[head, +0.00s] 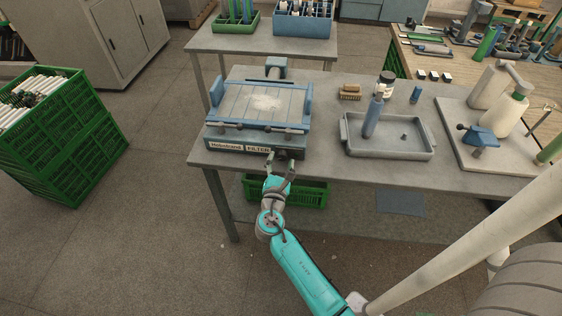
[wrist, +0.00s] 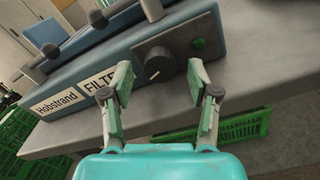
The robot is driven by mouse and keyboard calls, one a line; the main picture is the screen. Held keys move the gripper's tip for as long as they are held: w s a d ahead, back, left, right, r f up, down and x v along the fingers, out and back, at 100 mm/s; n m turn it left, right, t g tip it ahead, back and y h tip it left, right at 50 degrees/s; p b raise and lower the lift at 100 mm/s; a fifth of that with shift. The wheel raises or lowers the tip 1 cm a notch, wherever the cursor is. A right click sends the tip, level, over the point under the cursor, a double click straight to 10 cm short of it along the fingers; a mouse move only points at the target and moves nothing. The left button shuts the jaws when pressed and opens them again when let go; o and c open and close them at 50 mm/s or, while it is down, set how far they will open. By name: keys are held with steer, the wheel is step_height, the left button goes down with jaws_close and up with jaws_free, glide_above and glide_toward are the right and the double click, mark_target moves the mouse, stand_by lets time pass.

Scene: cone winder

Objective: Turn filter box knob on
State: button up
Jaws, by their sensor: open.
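The filter box (head: 262,103) is a blue-grey box with a framed, dusty top, standing at the front left of the grey table. Its front panel (wrist: 75,90) carries labels reading "Hobstrand" and "FILTER". A round black knob (wrist: 155,64) with a pale pointer mark sits on that panel, right of the labels, with a green button (wrist: 199,43) beside it. My gripper (head: 279,160) is open and empty in front of the panel. In the wrist view its fingertips (wrist: 161,74) stand to either side of the knob; I cannot tell whether they touch it. In the head view the gripper hides the knob.
A grey tray (head: 388,153) holding a blue bottle (head: 373,116) stands right of the filter box. A green crate (head: 311,193) is below the table edge; stacked green crates (head: 64,160) stand at left.

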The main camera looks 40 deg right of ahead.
steer(key=shift+d, duration=0.15)
steer(key=shift+c, duration=0.2)
jaws_close()
steer(key=shift+w+m, duration=0.1)
steer(key=shift+m, duration=1.5)
steer(key=shift+o, duration=0.2)
jaws_free()
